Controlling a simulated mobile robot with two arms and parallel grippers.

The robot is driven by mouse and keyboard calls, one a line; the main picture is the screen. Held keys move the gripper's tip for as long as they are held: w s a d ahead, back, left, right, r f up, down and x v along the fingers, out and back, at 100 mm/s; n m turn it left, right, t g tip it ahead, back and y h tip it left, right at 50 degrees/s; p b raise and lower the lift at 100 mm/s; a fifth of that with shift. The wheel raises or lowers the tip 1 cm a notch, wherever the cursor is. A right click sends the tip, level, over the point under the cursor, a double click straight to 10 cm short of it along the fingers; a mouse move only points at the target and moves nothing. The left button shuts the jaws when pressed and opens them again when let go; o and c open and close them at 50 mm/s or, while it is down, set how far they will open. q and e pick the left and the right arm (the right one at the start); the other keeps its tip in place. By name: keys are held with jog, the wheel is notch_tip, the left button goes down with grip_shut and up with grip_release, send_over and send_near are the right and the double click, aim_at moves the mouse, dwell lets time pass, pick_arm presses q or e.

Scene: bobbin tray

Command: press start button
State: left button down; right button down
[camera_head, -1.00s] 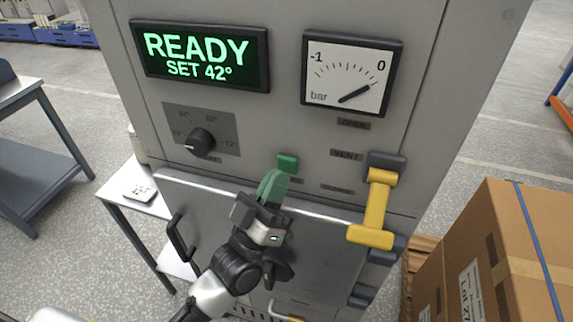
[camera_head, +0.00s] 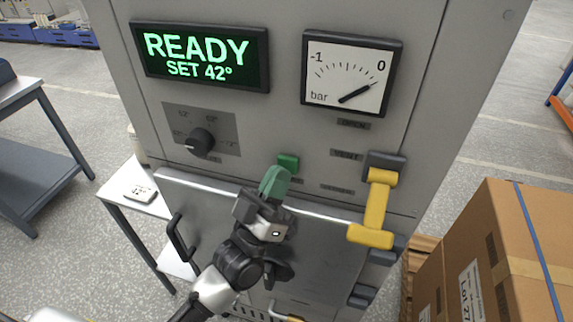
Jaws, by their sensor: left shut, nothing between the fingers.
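The green start button (camera_head: 288,162) sits on the grey machine's front panel, below the gauge and right of the dial. My left gripper (camera_head: 274,182) has green fingertips, shut with nothing between them. In the picture the fingertips are just below and left of the button, pointing up at it. I cannot tell whether they touch it. The display (camera_head: 203,57) on the machine reads READY, SET 42°. My right gripper is not in view.
A dial (camera_head: 200,142) and a pressure gauge (camera_head: 351,74) are on the panel. A yellow lever (camera_head: 377,208) stands right of the gripper. A door with a black handle (camera_head: 180,238) lies below. Cardboard boxes (camera_head: 495,245) stand at right, a white side table (camera_head: 125,196) at left.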

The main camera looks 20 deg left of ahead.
pick_arm(q)
jog(key=shift+w, duration=0.15)
dwell(0.4)
jog(key=shift+a+r, duration=0.15)
jog(key=shift+r, duration=0.3)
dwell(0.8)
jog(key=shift+f, duration=0.15)
dwell(0.4)
jog(key=s, duration=0.3)
jog(key=s+p, duration=0.1)
jog(key=s, duration=0.1)
jog(key=shift+f, duration=0.35)
dwell(0.5)
